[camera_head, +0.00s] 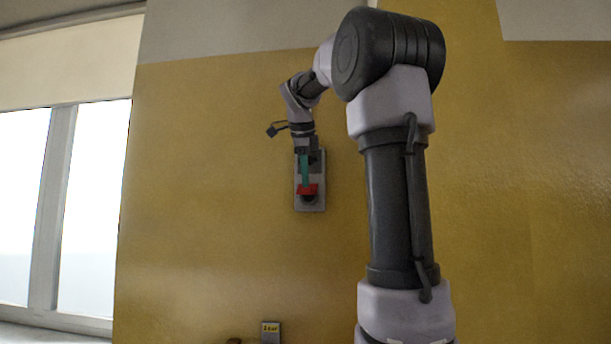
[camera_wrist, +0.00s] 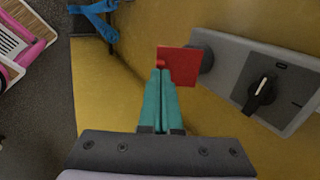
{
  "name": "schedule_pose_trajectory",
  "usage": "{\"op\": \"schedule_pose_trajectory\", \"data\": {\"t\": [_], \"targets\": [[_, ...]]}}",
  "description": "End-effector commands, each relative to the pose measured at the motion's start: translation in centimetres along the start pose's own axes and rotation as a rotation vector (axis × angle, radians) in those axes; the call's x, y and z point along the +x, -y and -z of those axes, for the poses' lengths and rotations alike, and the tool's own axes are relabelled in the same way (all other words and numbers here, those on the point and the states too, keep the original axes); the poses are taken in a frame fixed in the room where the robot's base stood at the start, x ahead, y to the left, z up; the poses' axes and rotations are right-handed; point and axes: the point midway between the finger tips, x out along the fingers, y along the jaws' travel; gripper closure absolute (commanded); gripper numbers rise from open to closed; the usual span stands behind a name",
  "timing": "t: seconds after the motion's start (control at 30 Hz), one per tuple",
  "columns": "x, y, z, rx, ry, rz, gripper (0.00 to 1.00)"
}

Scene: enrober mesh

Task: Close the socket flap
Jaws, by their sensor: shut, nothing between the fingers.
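The socket flap (camera_wrist: 185,66) is a red square plate standing out from the grey wall unit (camera_wrist: 225,70). It also shows in the head view as a red piece (camera_head: 312,190) low on the unit (camera_head: 300,206). The dark round socket (camera_wrist: 207,61) is partly hidden behind the flap. My gripper (camera_wrist: 161,72) has teal fingers pressed together, with nothing between them. Their tips are at the flap's left edge, by a small red tab; I cannot tell if they touch. In the head view my gripper (camera_head: 306,184) points down just above the flap.
A black rotary knob (camera_wrist: 262,92) sits on the unit, right of the socket. A small yellow-labelled box (camera_head: 270,331) is lower on the yellow wall (camera_head: 220,240). Blue straps (camera_wrist: 98,20) and a pink-framed object (camera_wrist: 30,50) lie far left. Wall around the unit is clear.

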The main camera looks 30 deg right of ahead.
Motion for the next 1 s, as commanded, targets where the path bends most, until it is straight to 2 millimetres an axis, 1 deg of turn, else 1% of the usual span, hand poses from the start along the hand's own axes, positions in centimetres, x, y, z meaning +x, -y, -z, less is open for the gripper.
{"op": "schedule_pose_trajectory", "data": {"t": [0.17, 0.47, 1.0], "targets": [[0.8, -0.9, 0.1, -0.002, -0.001, 0.126, 1.00], [3.0, -1.9, 0.2, 0.000, -0.006, 0.404, 1.00], [6.7, -1.8, 0.1, 0.002, -0.002, 0.410, 1.00]]}}
